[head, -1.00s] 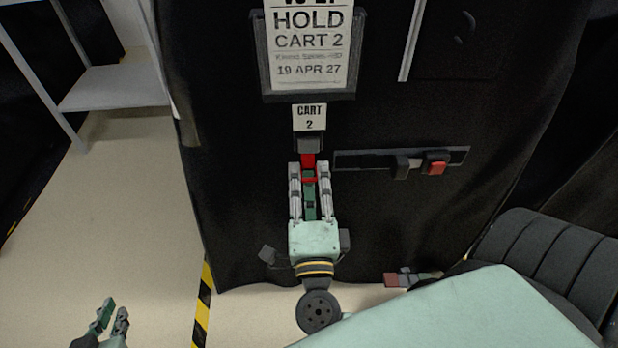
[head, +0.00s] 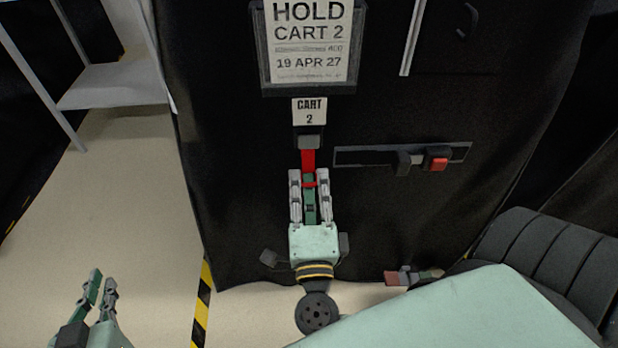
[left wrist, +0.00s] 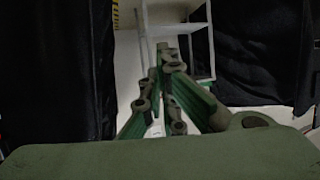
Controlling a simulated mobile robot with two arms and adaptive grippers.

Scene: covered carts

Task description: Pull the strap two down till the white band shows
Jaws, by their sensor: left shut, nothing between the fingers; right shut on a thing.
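The red strap (head: 308,160) hangs from a dark buckle (head: 309,142) under the CART 2 label (head: 309,112) on the black cover. A short red length shows between buckle and fingers, with no white band visible on it. My right gripper (head: 309,178) points up the cover and is shut on the strap, with a bit of red between its fingers. The rest of the strap is hidden by the gripper. My left gripper (head: 102,280) is shut and empty, low at the left and away from the cart. Its fingers also show in the left wrist view (left wrist: 165,75).
A framed HOLD CART 2 sign (head: 310,45) hangs above. A grey shelf (head: 115,85) stands at far left. Open floor lies between.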

